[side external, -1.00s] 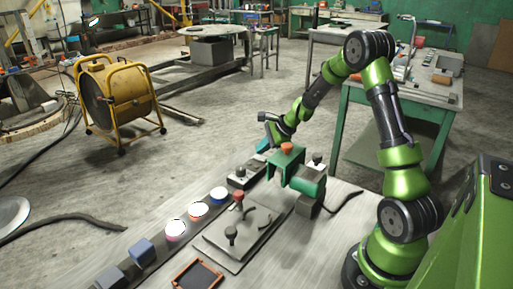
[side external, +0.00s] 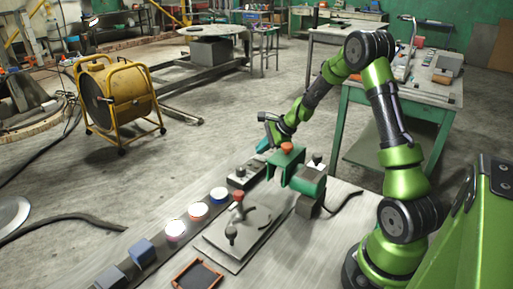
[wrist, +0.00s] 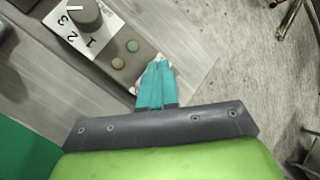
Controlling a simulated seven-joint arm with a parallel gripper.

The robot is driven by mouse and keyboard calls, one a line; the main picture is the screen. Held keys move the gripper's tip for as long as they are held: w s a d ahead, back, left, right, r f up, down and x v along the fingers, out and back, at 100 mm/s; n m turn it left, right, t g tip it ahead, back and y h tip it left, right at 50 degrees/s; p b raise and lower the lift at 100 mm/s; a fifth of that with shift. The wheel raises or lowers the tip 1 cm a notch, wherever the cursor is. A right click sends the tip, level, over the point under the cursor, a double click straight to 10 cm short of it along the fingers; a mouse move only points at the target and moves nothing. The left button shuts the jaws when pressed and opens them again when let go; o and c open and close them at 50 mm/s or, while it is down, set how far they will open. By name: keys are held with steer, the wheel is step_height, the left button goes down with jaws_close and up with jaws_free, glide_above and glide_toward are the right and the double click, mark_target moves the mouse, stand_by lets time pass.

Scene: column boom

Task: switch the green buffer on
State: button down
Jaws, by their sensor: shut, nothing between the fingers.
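The green buffer (side external: 310,181) stands on the bench, with a green bracket-like part and an orange knob on top. In the wrist view a grey control box (wrist: 108,38) has a large dark dial (wrist: 83,14) marked 1, 2, 3.
A dark cable (side external: 345,202) trails right of the buffer.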

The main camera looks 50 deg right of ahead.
steer(key=shift+f, duration=0.1)
steer(key=shift+f, duration=0.35)
